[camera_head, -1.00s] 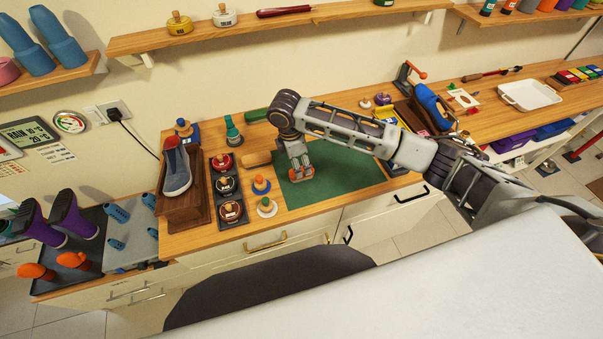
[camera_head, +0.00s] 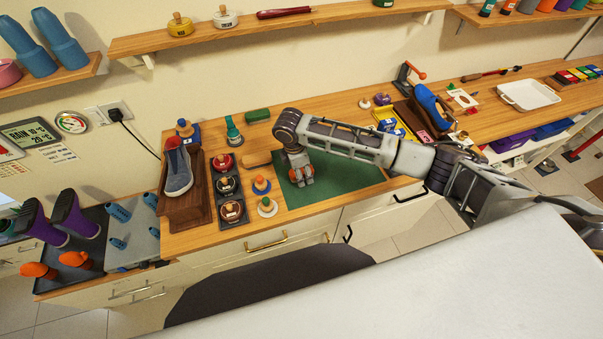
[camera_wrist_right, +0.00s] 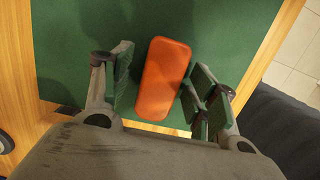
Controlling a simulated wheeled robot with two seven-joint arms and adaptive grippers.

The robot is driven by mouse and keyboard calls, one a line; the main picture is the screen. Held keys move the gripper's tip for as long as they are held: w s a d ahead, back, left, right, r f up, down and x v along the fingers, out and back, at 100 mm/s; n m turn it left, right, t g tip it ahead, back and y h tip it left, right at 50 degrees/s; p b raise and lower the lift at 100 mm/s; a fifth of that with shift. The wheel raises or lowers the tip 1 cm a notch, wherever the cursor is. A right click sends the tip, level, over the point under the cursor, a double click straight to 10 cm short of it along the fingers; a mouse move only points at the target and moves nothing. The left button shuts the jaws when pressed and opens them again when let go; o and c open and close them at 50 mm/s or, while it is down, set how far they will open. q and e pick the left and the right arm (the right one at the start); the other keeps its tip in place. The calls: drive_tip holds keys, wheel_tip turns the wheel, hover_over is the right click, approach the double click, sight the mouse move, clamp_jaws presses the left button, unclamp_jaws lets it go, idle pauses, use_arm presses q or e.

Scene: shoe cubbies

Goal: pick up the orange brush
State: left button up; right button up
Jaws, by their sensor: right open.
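The orange brush (camera_wrist_right: 165,78) lies on the green mat (camera_wrist_right: 80,30) in the right wrist view, a rounded orange block seen from above. My right gripper (camera_head: 300,178) is over the left part of the mat in the head view, pointing down. Its fingers are open, one on each side of the brush in the wrist view, with a narrow gap visible on both sides. In the head view the gripper hides most of the brush, and only bits of orange show around the fingers. My left gripper is not in view.
The mat's right part is clear.

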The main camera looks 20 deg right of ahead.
drive_tip(key=c, duration=1.1)
drive_tip(key=shift+r, duration=0.15)
drive_tip(key=shift+c, duration=0.2)
drive_tip(key=shift+r+b, duration=0.45)
drive_tip(key=shift+r, duration=4.45)
drive_tip(key=o, duration=0.5)
drive_tip(key=shift+c, duration=0.2)
drive_tip(key=c, duration=0.3)
